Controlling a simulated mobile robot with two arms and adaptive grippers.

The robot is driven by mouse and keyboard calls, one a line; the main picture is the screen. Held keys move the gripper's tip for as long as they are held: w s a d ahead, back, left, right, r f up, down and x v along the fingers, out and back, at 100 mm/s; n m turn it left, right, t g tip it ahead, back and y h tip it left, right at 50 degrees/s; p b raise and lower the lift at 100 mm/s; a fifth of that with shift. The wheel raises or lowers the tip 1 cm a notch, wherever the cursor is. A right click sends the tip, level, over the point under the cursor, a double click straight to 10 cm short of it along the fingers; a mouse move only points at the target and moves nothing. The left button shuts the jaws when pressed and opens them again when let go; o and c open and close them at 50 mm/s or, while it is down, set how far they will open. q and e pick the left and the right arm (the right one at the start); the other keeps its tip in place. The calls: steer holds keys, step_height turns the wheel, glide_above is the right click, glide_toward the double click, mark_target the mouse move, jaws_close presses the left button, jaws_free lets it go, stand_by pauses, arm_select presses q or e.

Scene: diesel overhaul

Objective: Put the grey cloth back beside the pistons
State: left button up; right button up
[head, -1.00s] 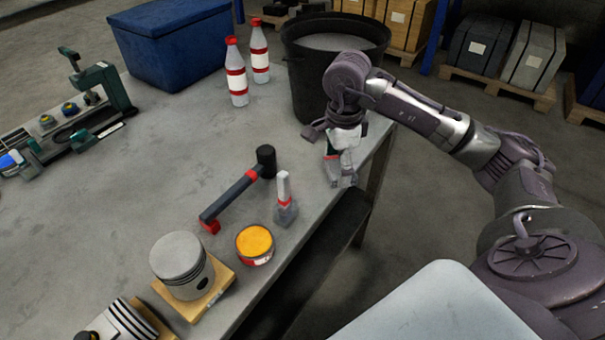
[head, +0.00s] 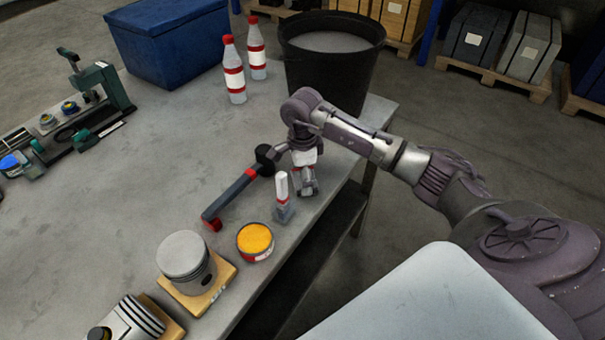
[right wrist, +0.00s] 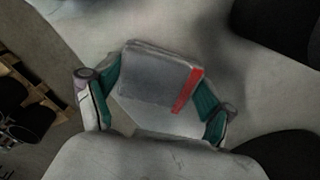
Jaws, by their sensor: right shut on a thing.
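My right gripper (head: 306,184) is low over the table's right edge, just right of the brush-like tool. In the right wrist view its fingers (right wrist: 158,88) are shut on a flat grey piece with a red stripe, which looks like the folded grey cloth (right wrist: 150,72). The gripper mostly hides the cloth in the head view. One piston (head: 185,262) stands upright on a wooden block (head: 222,278) near the front edge. Another piston (head: 135,318) lies at the bottom of the head view, partly cut off. My left gripper is not in view.
A black bucket (head: 330,70), two bottles (head: 234,75) and a blue crate (head: 170,40) stand behind. The table's middle left is clear.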

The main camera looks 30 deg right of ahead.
steer(key=shift+f, duration=0.2)
steer(key=o, duration=1)
steer(key=shift+c, duration=0.2)
steer(key=shift+r, duration=0.15)
steer(key=shift+r, duration=0.2)
step_height(320, 180, up, 12)
steer(key=b, duration=0.3)
steer(key=shift+f, duration=0.15)
